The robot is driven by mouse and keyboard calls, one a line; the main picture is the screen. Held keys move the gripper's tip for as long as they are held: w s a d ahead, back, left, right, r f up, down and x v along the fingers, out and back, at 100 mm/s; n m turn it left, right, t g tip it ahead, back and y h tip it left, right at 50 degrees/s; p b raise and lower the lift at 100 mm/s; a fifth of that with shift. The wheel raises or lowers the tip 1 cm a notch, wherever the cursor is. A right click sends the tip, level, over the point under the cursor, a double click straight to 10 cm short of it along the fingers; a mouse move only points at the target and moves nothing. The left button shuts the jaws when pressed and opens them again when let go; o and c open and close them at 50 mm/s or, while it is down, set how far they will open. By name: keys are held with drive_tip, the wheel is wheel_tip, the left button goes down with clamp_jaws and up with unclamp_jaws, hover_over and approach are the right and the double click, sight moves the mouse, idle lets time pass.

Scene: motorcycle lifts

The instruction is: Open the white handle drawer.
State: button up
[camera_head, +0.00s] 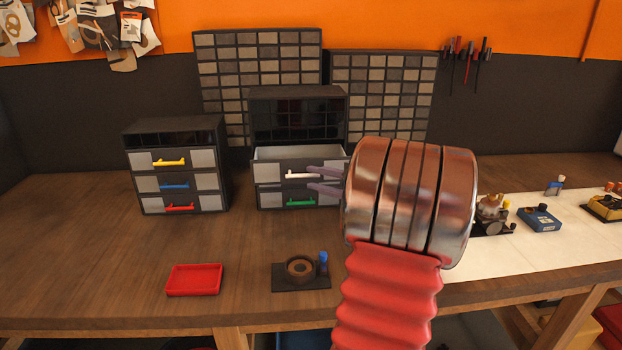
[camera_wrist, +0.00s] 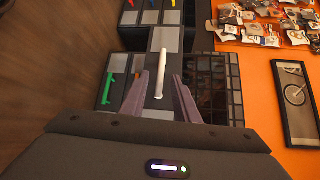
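The white handle (camera_head: 300,175) is on a drawer of the right-hand dark cabinet (camera_head: 298,112). That drawer stands pulled out; its pale inner walls (camera_head: 270,154) show from above. My gripper (camera_head: 312,179) is at the right end of the handle, fingers pointing left toward it. In the wrist view the white handle (camera_wrist: 161,75) lies between the two fingers of my gripper (camera_wrist: 168,82). The fingers are apart, with a gap on both sides of the handle. I cannot tell how deep the fingers reach around it.
The green-handled drawer (camera_head: 300,203) is just below. A left cabinet (camera_head: 175,165) has yellow, blue and red handles. A red tray (camera_head: 194,280) and a small black stand (camera_head: 301,277) sit in front. The bench between them and the cabinets is clear.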

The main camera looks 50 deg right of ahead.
drive_tip(key=s+r, duration=0.1)
drive_tip(key=s, duration=0.9)
drive_tip(key=shift+s+a+r, duration=0.2)
drive_tip(key=shift+s+a, duration=0.05)
drive_tip(key=shift+s, duration=0.15)
drive_tip(key=w+a+f+n+g+y, duration=0.1)
drive_tip(key=w+a+n+g+y, duration=0.2)
drive_tip(key=a, duration=0.6)
drive_tip(key=w+a+f+n+g+y, duration=0.15)
drive_tip(key=w+a, duration=0.25)
drive_tip(key=a, duration=0.6)
drive_tip(key=w+a+f+n+g+y, duration=0.1)
drive_tip(key=w+a+n+g, duration=0.25)
drive_tip(key=a, duration=0.55)
drive_tip(key=s+a+f+n+g+h, duration=0.1)
drive_tip(key=s+a+n, duration=0.4)
drive_tip(key=a, duration=0.5)
drive_tip(key=s+a+f+n+g+h, duration=0.1)
drive_tip(key=s+a+f+n+h, duration=0.2)
drive_tip(key=a, duration=0.8)
drive_tip(key=shift+s+a+n+g+h, duration=0.35)
drive_tip(key=shift+s+n, duration=0.75)
drive_tip(key=shift+n, duration=1)
drive_tip(key=shift+d, duration=0.1)
